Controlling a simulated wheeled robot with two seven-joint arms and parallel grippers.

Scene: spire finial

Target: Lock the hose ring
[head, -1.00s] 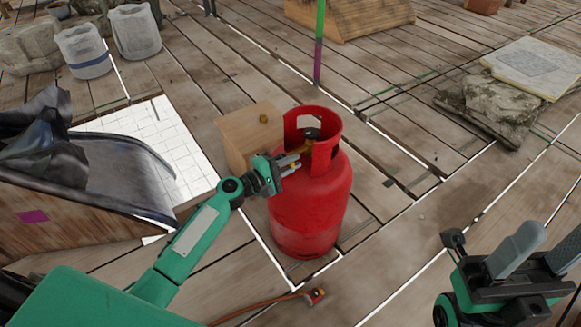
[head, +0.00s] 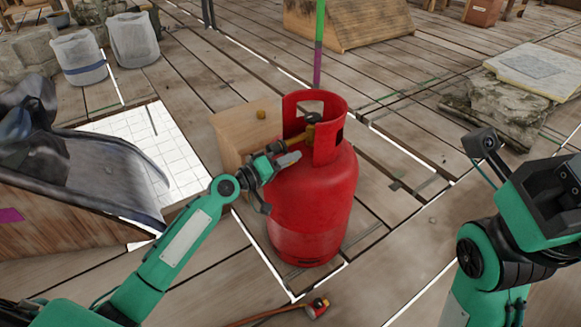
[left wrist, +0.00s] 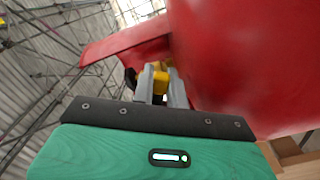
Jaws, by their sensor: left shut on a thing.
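A red gas cylinder (head: 310,215) stands upright on the planks, with a collar around its top. Inside the collar are a dark valve knob (head: 312,118) and a brass-coloured fitting (head: 301,140). My left gripper (head: 288,159) reaches in from the left at the collar's opening. In the left wrist view its fingers (left wrist: 162,88) are shut on a small yellow part (left wrist: 160,80) beside the red collar (left wrist: 130,45). I cannot tell whether that part is the hose ring. My right wrist shows at the right edge, but its fingertips are out of the picture.
An orange hose with a red end (head: 317,306) lies on the planks in front of the cylinder. A wooden box (head: 240,135) stands close behind it on the left. A stone slab (head: 500,105) lies to the right. The planks between cylinder and slab are mostly clear.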

